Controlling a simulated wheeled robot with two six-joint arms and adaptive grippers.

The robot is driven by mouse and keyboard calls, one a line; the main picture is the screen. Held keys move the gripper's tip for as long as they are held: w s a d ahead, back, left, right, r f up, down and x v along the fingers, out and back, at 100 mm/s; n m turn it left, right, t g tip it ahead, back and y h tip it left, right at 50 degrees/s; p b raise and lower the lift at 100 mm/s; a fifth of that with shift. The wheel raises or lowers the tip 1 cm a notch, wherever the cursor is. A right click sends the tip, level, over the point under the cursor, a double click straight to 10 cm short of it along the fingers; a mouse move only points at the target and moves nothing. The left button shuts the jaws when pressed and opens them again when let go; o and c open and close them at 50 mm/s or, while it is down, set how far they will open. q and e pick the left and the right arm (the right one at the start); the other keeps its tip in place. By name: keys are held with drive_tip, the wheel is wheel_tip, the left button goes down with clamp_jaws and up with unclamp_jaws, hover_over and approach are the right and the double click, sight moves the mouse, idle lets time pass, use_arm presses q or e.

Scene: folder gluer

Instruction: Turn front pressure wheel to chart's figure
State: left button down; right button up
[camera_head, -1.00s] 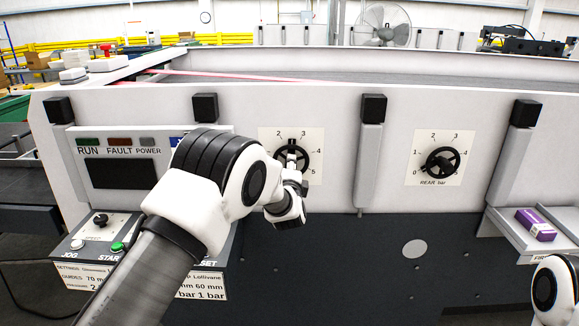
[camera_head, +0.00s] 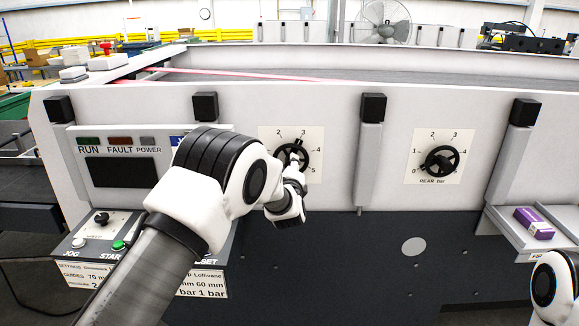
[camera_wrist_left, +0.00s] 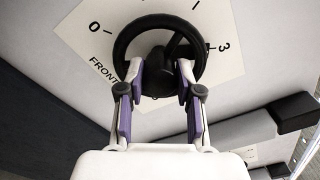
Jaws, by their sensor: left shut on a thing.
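The front pressure wheel (camera_head: 303,163) is a black handwheel on a white dial plate (camera_head: 316,135) marked up to 5. Its black marker stub points close to the 3. My left gripper (camera_head: 294,168) is at the wheel and partly covers it. In the left wrist view, my left gripper (camera_wrist_left: 160,78) is shut on the middle part of the front wheel (camera_wrist_left: 122,42), with a finger on each side. The settings chart (camera_head: 203,286) is partly hidden behind my left arm; "bar 1 bar" can be read. My right gripper is out of view.
The rear pressure wheel (camera_head: 440,161) sits on its own dial to the right, past a grey upright (camera_head: 368,160). A control panel (camera_head: 120,172) is at the left. A purple box (camera_head: 534,223) lies on a shelf at the right.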

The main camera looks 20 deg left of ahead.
use_arm(q)
drive_tip(key=c, duration=0.8)
unclamp_jaws()
drive_tip(key=shift+d, duration=0.1)
drive_tip(key=shift+o, duration=0.2)
drive_tip(key=v, duration=1.2)
